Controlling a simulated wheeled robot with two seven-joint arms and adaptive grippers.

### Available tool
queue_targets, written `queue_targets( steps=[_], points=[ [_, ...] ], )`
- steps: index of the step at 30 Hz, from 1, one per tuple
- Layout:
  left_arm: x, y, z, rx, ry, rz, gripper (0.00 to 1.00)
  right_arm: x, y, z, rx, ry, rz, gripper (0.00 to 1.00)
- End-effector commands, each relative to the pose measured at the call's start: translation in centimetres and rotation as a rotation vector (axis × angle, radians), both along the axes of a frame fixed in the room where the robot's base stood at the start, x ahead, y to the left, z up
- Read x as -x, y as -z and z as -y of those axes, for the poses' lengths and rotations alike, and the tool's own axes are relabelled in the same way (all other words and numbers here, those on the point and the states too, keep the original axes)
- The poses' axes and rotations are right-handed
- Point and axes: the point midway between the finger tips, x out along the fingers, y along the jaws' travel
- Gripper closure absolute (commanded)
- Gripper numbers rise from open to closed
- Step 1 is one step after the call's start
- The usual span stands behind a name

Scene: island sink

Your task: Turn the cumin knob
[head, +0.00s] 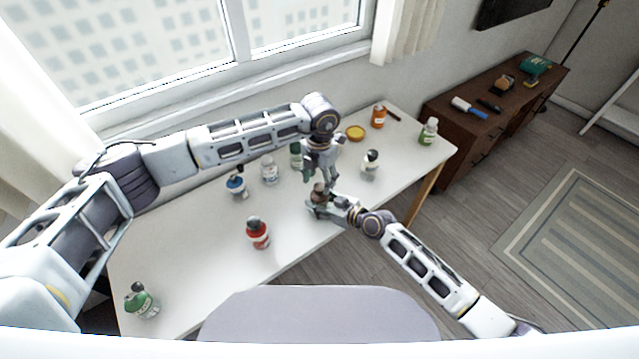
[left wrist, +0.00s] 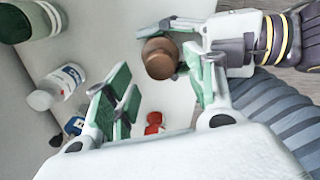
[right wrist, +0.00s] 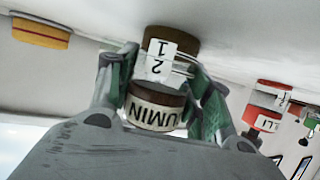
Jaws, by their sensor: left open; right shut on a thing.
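The cumin container (head: 320,189) is a small brown jar near the table's front edge. In the right wrist view its CUMIN label (right wrist: 155,115) and a white label with 1 and 2 (right wrist: 158,62) appear upside down. My right gripper (right wrist: 163,72) is shut around it from the sides; it also shows in the head view (head: 316,206). The jar's round brown top (left wrist: 160,58) faces the left wrist camera. My left gripper (head: 320,178) is open and points down just above the jar. In the left wrist view its fingers (left wrist: 162,82) are apart, and I cannot tell whether they touch it.
Several bottles stand on the white table (head: 200,255): a red one (head: 258,235) to the left, a blue one (head: 236,186), a clear one (head: 269,171), a green one (head: 296,156) behind. A white bottle (head: 370,165) stands close right.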

Motion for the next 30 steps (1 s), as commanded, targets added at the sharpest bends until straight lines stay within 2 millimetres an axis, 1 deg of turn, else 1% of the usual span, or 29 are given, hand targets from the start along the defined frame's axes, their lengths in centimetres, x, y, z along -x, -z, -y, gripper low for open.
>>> queue_targets(
  steps=[3, 6, 11, 19, 20, 30],
  points=[
    [0.1, 1.3, 0.0, 0.000, -0.001, -0.002, 0.45, 0.0, 0.0, 0.0, 0.000, 0.000, 0.000, 0.77],
    [0.0, 2.0, 0.0, 0.000, -0.001, -0.001, 0.45, 0.0, 0.0, 0.0, 0.000, 0.000, 0.000, 0.77],
    [0.0, 2.5, 0.0, 0.000, 0.000, 0.000, 0.45, 0.0, 0.0, 0.0, 0.000, 0.000, 0.000, 0.77],
    [0.0, 2.5, 0.0, 0.000, 0.000, 0.000, 0.45, 0.0, 0.0, 0.0, 0.000, 0.000, 0.000, 0.77],
    [0.0, 2.5, 0.0, 0.000, 0.000, 0.000, 0.48, 0.0, 0.0, 0.0, 0.000, 0.000, 0.000, 0.77],
    [0.0, 2.5, 0.0, 0.000, 0.000, 0.000, 0.91, 0.0, 0.0, 0.0, 0.000, 0.000, 0.000, 0.77]
  ],
)
